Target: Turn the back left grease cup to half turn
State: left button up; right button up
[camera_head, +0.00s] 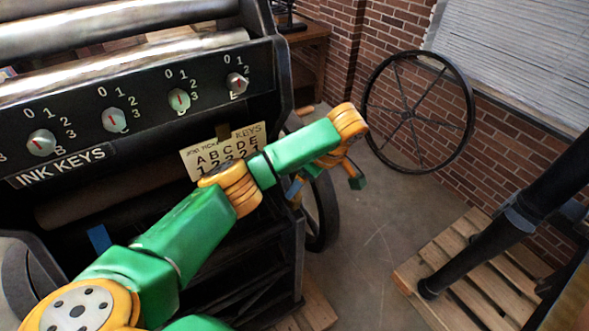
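No grease cup can be made out in this view. A dark press with a row of ink keys fills the left side. My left arm, green and yellow, reaches in from the lower left across the press front, and its wrist bends down past the press's right end. My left gripper (353,176) is partly hidden behind the wrist; a dark piece with a green tip shows there, and its opening cannot be made out. My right gripper is not in view.
The ink key panel (150,112) has red-marked knobs. A card with letters and numbers (200,160) hangs below it, partly covered by my arm. A large spoked wheel (412,112) stands by the brick wall. A wooden pallet (455,268) lies at right. Bare floor (365,265) lies between.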

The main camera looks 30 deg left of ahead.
aim_at(295, 196)
pick_arm(q)
jog(key=x, duration=0.4)
jog(key=p+x, duration=0.1)
jog(key=x, duration=0.1)
jog(key=shift+w+d+f, duration=0.1)
jog(key=shift+w+d, duration=0.05)
jog(key=shift+d, duration=0.25)
jog(key=shift+a+f, duration=0.2)
jog(key=shift+f, duration=0.05)
jog(key=shift+d, duration=0.15)
grip_shut()
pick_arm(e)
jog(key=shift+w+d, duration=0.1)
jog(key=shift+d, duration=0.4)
